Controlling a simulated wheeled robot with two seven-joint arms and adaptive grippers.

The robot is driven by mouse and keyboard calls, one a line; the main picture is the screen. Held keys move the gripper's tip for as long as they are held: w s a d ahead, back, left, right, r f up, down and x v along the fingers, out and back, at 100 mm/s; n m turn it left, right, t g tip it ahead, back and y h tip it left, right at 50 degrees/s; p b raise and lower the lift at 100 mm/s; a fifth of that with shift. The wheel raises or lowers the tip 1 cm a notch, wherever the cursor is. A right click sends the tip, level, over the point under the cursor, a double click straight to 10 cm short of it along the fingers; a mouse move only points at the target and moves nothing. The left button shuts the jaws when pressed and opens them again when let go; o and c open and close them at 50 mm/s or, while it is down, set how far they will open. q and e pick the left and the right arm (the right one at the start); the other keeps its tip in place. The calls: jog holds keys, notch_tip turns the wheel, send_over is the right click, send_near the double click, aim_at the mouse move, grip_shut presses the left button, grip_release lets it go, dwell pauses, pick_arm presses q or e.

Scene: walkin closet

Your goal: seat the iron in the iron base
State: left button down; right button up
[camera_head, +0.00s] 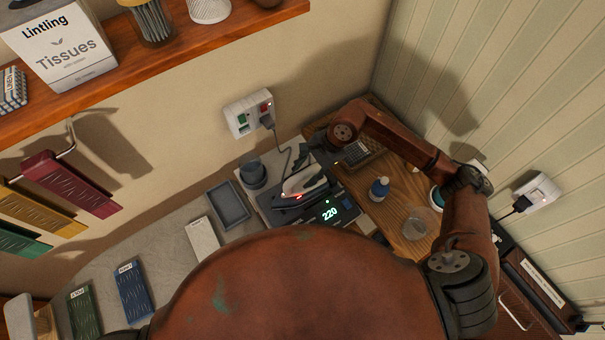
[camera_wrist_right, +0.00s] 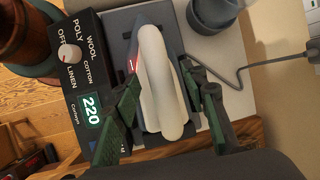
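The iron (camera_head: 303,182), with a pale handle and dark body, is on or just over the dark iron base (camera_head: 268,203); I cannot tell if it is fully down. A lit "220" display shows on the base's control panel (camera_head: 330,213). In the right wrist view, the iron's pale handle (camera_wrist_right: 163,95) runs lengthwise over the grey base plate (camera_wrist_right: 122,22). My right gripper (camera_head: 308,160) is at the iron; in the wrist view its green-padded fingers (camera_wrist_right: 162,82) stand either side of the handle, seemingly with small gaps. My left gripper is not in view.
A dark cup (camera_head: 253,174) and grey tray (camera_head: 228,204) stand left of the base. A cord runs to the wall socket (camera_head: 249,113). A shelf (camera_head: 190,55) overhangs the upper left.

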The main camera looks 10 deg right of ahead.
jog(key=v, duration=1.1)
dwell(0.3)
